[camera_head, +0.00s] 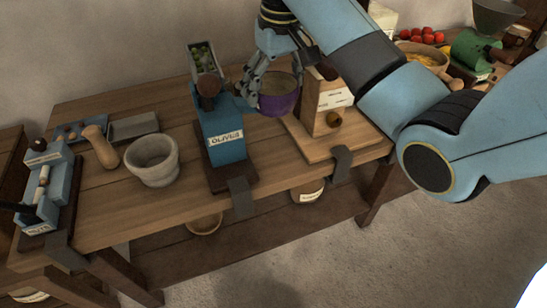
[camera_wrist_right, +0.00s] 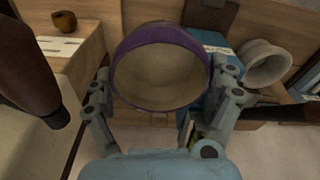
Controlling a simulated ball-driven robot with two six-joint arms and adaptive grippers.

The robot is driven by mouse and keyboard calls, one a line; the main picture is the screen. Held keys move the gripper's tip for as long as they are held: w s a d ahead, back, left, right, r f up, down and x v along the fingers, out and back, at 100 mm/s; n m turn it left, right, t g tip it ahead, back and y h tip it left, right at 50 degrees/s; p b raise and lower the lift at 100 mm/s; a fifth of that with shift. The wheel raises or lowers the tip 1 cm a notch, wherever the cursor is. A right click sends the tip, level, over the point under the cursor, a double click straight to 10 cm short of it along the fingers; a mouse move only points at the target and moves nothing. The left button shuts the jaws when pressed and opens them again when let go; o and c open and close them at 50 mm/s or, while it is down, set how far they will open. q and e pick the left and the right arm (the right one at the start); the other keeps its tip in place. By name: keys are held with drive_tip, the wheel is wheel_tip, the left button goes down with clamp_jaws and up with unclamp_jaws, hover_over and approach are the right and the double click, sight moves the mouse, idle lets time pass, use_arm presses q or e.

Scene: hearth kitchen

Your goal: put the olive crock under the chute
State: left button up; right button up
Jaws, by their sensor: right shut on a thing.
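My right gripper (camera_head: 268,88) is shut on a round purple crock (camera_head: 284,106) with a pale inside, held upright above the table. In the right wrist view, the crock (camera_wrist_right: 160,65) sits between the two fingers of the right gripper (camera_wrist_right: 163,90) and looks empty. A blue olive machine (camera_head: 222,140) with a label reading as olives stands just left of the crock. Its tray (camera_head: 196,46) holds green olives. I cannot make out its chute clearly. My left gripper is not in view.
A stone mortar (camera_head: 152,160) and wooden pestle (camera_head: 100,148) stand to the left. A wooden stand (camera_head: 318,108) with pale labels is close right of the crock. A labelled jar (camera_head: 308,192) and a bowl (camera_head: 204,224) are on the lower shelf.

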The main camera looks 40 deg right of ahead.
wheel_tip(320, 180, down, 14)
drive_tip(key=shift+w+f, duration=0.1)
drive_tip(key=shift+f, duration=0.1)
wheel_tip(320, 180, down, 4)
drive_tip(key=shift+f+b, duration=0.1)
drive_tip(key=shift+b, duration=0.25)
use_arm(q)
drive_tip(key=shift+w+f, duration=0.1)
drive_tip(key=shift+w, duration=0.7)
use_arm(e)
drive_tip(key=o, duration=1.2)
drive_tip(key=shift+f, duration=0.1)
